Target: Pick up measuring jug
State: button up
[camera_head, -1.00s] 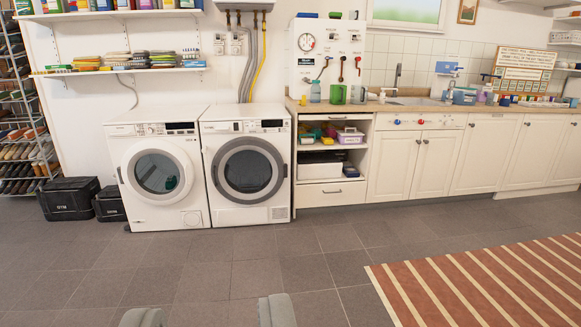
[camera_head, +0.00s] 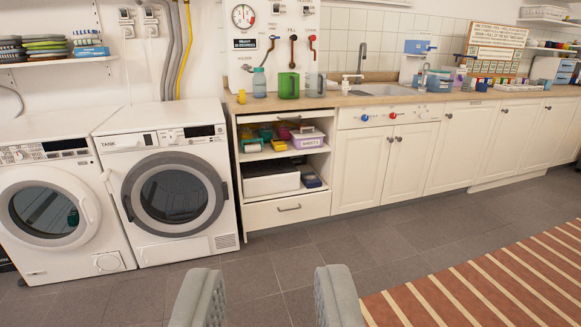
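A green jug-like vessel (camera_head: 288,86) stands upright on the wooden counter, below the panel of valves. A pale, clear vessel (camera_head: 315,86) stands just to its right. I cannot tell for certain which of the two is the measuring jug. My gripper (camera_head: 270,285) shows as two grey fingers at the bottom of the view, wide apart with only floor between them. It is open and empty, well short of the counter and apart from both vessels.
A blue-grey bottle (camera_head: 259,83) and a small yellow item (camera_head: 241,97) stand left of the green vessel. A tap (camera_head: 352,82) and sink are to the right. Open shelves (camera_head: 284,160) lie below, beside a washing machine (camera_head: 172,195). The tiled floor ahead is clear; a striped rug (camera_head: 480,285) lies right.

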aim_at(315, 82)
jog(key=i, duration=1.75)
jog(key=i+u, duration=0.1)
jog(key=i, duration=0.5)
jog(key=i+l, duration=0.1)
jog(key=i, duration=0.5)
jog(key=i+l+u, duration=0.15)
jog(key=i, duration=0.4)
jog(key=i+l+u, duration=0.1)
jog(key=i, duration=0.5)
